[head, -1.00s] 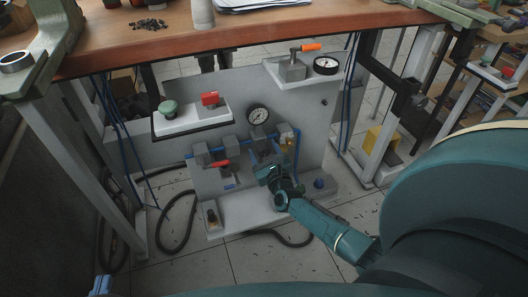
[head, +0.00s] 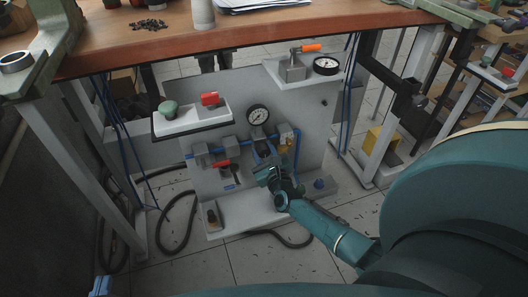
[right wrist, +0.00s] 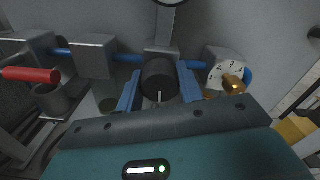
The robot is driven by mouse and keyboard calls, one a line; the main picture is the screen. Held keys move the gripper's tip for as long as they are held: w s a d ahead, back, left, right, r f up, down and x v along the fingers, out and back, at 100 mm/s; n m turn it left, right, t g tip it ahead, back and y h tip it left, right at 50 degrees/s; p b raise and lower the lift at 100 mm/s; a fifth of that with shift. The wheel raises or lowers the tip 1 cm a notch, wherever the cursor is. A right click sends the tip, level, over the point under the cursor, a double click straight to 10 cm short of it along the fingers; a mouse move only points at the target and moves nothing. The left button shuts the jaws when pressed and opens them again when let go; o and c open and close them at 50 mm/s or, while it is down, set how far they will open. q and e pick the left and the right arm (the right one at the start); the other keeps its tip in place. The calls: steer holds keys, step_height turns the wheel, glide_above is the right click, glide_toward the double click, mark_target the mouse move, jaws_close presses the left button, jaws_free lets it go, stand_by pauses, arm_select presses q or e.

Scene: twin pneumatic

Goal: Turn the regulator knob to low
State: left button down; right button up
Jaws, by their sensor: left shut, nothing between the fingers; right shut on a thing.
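The regulator knob (right wrist: 158,78) is dark and round with a white pointer line, seen in the right wrist view. The pointer line is on its lower side in that view. My right gripper (right wrist: 159,92) has one blue finger on each side of the knob and is shut on it. In the head view my right gripper (head: 268,176) is at the lower middle of the grey panel and hides the knob. Part of my left gripper (head: 101,286) shows as a small blue piece at the bottom left edge, shut, away from the panel.
A red-handled valve (right wrist: 32,75) is left of the knob. A gauge (head: 257,115) is above on the panel (head: 210,185). A shelf with green and red buttons (head: 190,120) juts out at upper left.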

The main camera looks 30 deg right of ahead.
steer(key=n, duration=1.3)
steer(key=n+p, duration=0.1)
steer(key=n, duration=0.4)
steer(key=shift+n, duration=0.3)
steer(key=n+p, duration=0.1)
steer(key=n, duration=0.2)
steer(key=shift+d, duration=0.1)
steer(key=n, duration=0.6)
steer(key=shift+p, duration=0.35)
steer(key=n, duration=0.4)
arm_select(q)
steer(key=shift+s+a+n+g+y, duration=0.25)
steer(key=shift+s+n+g+y, duration=0.25)
steer(key=shift+g, duration=0.7)
arm_select(e)
steer(key=shift+n, duration=1.7)
